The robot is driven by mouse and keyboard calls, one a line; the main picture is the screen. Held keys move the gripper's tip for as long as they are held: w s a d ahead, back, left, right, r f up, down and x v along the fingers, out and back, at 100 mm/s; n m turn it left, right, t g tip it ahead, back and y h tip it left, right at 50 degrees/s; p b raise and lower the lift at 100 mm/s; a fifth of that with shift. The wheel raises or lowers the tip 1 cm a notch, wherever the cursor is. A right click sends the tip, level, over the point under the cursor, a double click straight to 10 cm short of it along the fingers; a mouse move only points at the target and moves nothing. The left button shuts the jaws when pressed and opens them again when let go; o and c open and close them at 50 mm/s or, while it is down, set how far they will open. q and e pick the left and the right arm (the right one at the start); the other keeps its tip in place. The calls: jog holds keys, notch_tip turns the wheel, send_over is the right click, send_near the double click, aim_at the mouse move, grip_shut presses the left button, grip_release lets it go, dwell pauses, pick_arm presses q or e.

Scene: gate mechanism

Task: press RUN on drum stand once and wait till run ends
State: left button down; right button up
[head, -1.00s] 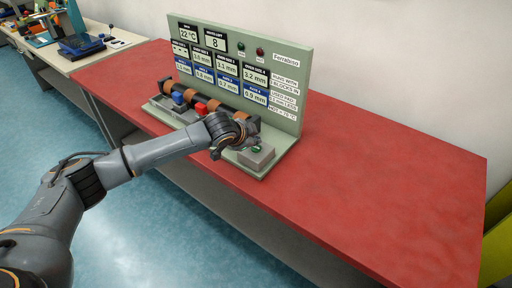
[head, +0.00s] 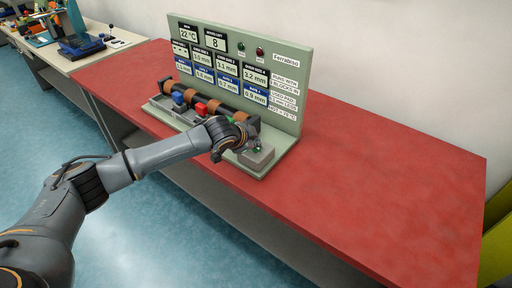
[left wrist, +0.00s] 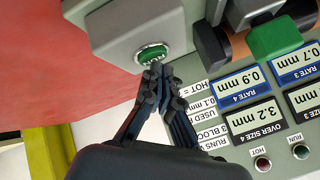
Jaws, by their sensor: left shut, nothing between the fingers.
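The drum stand (head: 290,70) is a pale green panel and base with several displays and a dark drum with copper bands (head: 187,77). One display reads 22 °C and another reads 8. The green RUN button (left wrist: 152,55) sits on a grey box (head: 257,160) at the stand's right front. My left gripper (left wrist: 157,72) is shut and empty, its fingertips right at the button's edge in the left wrist view; I cannot tell whether they touch it. In the head view the left gripper (head: 250,146) partly covers the button. My right gripper is not in view.
A green lamp (head: 241,46) and a dark red lamp (head: 260,51) sit on the panel. Blue (head: 179,97), red (head: 201,108) and green (left wrist: 275,40) blocks sit along the stand's front. The red table (head: 385,185) is clear to the right.

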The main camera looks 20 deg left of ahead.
pick_arm(q)
jog(key=shift+f, duration=0.4)
dwell(0.4)
jog(key=shift+r+p, duration=0.85)
jog(key=shift+p, duration=0.2)
notch_tip(320, 180, up, 5)
jog(key=p, duration=0.5)
jog(key=shift+r, duration=0.1)
dwell(0.4)
